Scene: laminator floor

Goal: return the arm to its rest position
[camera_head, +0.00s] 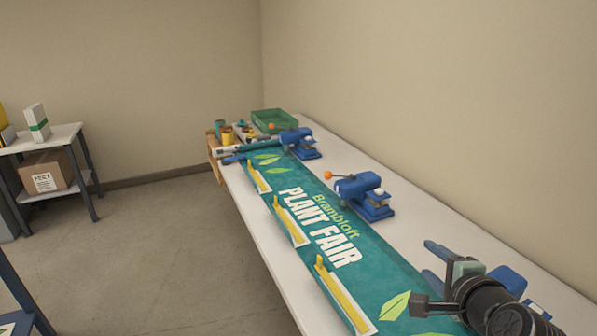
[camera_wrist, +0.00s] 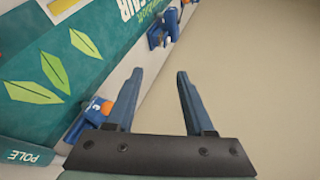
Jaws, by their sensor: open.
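My gripper (camera_head: 428,262) is at the lower right of the head view, above the near end of the white table (camera_head: 432,222), with my dark arm behind it. In the wrist view my gripper (camera_wrist: 172,74) has its two blue fingers spread apart with nothing between them. Beyond the fingers is bare wall, with the table and banner to the left.
A green "Plant Fair" banner (camera_head: 305,205) lies along the table. Blue clamp-like devices with orange knobs stand beside it, one mid-table (camera_head: 368,197), one farther back (camera_head: 302,145). A green crate (camera_head: 274,120) is at the far end. A shelf (camera_head: 62,136) stands left across open floor.

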